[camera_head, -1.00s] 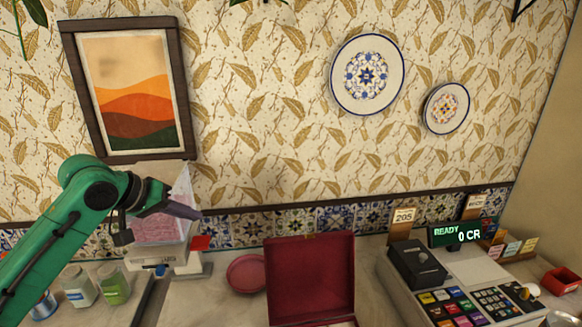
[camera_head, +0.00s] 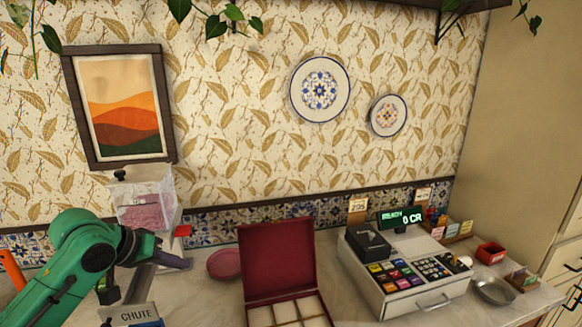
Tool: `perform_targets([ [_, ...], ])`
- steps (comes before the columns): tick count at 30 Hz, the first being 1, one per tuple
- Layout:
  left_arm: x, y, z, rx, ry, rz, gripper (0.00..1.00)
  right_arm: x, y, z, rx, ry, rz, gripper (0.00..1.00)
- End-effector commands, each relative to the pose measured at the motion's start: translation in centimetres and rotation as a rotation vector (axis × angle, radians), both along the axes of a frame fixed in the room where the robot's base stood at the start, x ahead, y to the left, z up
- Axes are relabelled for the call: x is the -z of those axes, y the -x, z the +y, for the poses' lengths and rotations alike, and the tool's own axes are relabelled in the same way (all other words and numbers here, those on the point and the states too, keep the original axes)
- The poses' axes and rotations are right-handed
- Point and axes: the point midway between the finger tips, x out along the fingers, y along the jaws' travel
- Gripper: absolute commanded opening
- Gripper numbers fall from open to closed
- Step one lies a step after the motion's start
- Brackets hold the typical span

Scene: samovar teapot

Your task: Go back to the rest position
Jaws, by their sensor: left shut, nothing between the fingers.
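My left gripper (camera_head: 172,260) is at the lower left, on the end of my green left arm. Its dark fingers are shut with nothing between them and point right. It appears in front of the counter, below a clear container with pink contents (camera_head: 148,212). My right gripper is not in the view.
A "CHUTE" sign (camera_head: 135,314) is below my gripper.

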Motion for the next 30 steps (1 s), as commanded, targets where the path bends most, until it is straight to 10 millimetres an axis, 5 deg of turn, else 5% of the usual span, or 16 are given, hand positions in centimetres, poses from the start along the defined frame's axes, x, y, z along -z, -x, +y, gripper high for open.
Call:
perform_targets([
  [8,9.3,3.3,-3.8,0.132,-0.127,0.023,0.0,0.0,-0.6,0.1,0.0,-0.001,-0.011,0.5],
  [15,17.2,9.8,-5.9,0.208,-0.248,0.049,0.0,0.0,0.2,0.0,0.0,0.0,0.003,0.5],
  [21,21.3,16.4,-4.9,0.197,-0.355,0.117,0.0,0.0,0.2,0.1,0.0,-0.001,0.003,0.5],
  [28,23.5,24.1,-2.0,0.154,-0.476,0.247,0.0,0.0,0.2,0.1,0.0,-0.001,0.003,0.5],
  [30,25.8,23.4,-2.0,0.162,-0.484,0.256,0.0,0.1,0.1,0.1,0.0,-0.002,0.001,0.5],
])
